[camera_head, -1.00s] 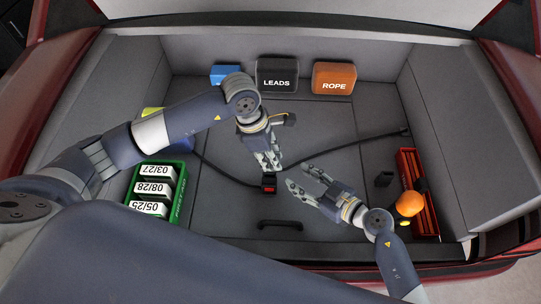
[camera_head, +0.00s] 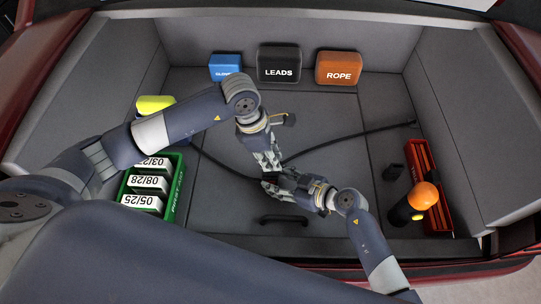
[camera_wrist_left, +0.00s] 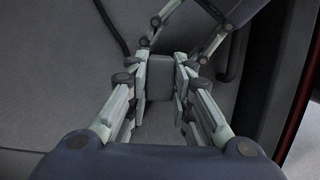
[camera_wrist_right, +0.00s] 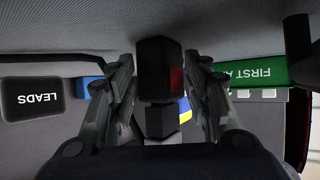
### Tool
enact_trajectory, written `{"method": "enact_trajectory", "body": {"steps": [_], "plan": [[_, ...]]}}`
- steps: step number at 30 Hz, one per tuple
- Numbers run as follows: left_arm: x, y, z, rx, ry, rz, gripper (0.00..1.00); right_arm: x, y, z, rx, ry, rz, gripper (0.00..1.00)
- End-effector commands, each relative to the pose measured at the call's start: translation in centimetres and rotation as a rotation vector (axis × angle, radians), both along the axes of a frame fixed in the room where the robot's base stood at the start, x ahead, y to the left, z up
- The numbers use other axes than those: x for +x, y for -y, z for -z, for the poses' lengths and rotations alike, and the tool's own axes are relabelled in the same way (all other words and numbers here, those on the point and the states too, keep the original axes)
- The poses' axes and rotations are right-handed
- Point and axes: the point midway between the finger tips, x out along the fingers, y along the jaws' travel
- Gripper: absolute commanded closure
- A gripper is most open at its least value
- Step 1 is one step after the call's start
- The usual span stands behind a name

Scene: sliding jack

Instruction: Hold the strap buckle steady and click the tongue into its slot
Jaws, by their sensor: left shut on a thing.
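The black buckle (camera_wrist_right: 156,70) with a red button stands between the fingers of my right gripper (camera_wrist_right: 160,82) in the right wrist view. Those fingers are apart, with narrow gaps beside it. In the head view my right gripper (camera_head: 272,187) largely covers the buckle. My left gripper (camera_head: 274,168) comes down just behind it, fingers pointing at the floor. In the left wrist view the left gripper (camera_wrist_left: 162,75) is shut on a smooth dark block (camera_wrist_left: 160,84), which looks like the tongue. Whether the tongue touches the slot is hidden.
Dark straps run from the right wall (camera_head: 350,136) and from the left (camera_head: 215,165) to the middle. A floor handle (camera_head: 283,219) lies in front.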

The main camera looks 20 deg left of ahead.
Motion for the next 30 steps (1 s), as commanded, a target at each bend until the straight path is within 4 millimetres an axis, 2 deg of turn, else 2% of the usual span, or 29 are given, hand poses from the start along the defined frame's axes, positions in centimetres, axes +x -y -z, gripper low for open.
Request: {"method": "enact_trajectory", "body": {"steps": [6, 15, 16, 18, 19, 30], "plan": [[0.04, 0.1, -0.08, -0.003, 0.002, 0.001, 1.0, 0.46, -1.16, 0.58, 0.0, 0.002, 0.001, 0.57], [0.03, 0.07, -0.07, -0.002, 0.002, 0.001, 1.0, 0.52, -1.28, 0.67, 0.001, 0.004, 0.002, 0.57], [0.03, 0.07, -0.07, -0.002, 0.002, 0.001, 1.0, 0.53, -1.28, 0.67, 0.001, 0.004, 0.002, 0.58], [0.03, 0.06, -0.07, -0.002, 0.001, 0.0, 1.0, 0.54, -1.27, 0.65, 0.001, 0.004, 0.002, 0.74], [0.03, 0.06, -0.07, -0.002, 0.001, 0.0, 1.0, 0.55, -1.27, 0.65, 0.001, 0.004, 0.002, 0.77], [-0.01, 0.03, -0.04, 0.0, -0.001, 0.0, 1.0, 0.63, -1.19, 0.65, 0.001, 0.004, 0.005, 0.78]]}}
